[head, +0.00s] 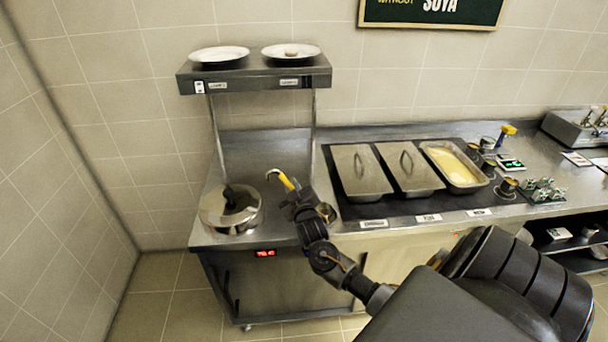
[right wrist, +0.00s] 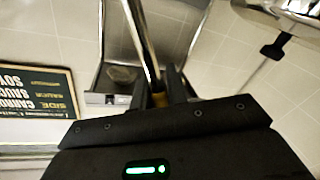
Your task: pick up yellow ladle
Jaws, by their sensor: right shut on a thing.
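The yellow ladle (head: 284,180) is held by my right gripper (head: 292,194) above the steel counter, to the right of the stockpot. Its yellow handle shows just beyond the fingers, with a curved metal hook at the end. In the right wrist view, my right gripper (right wrist: 162,98) is shut on the yellow part, and the ladle's metal shaft (right wrist: 144,45) runs away from the fingers. The ladle's bowl is not clearly visible. My left gripper is not in view.
A round steel pot (head: 215,218) with a black handle on top stands at the counter's left. A shelf (head: 254,80) with two plates rises behind. Several steel pans (head: 360,176) sit to the right, with another yellow-handled thing (head: 507,131) beyond them.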

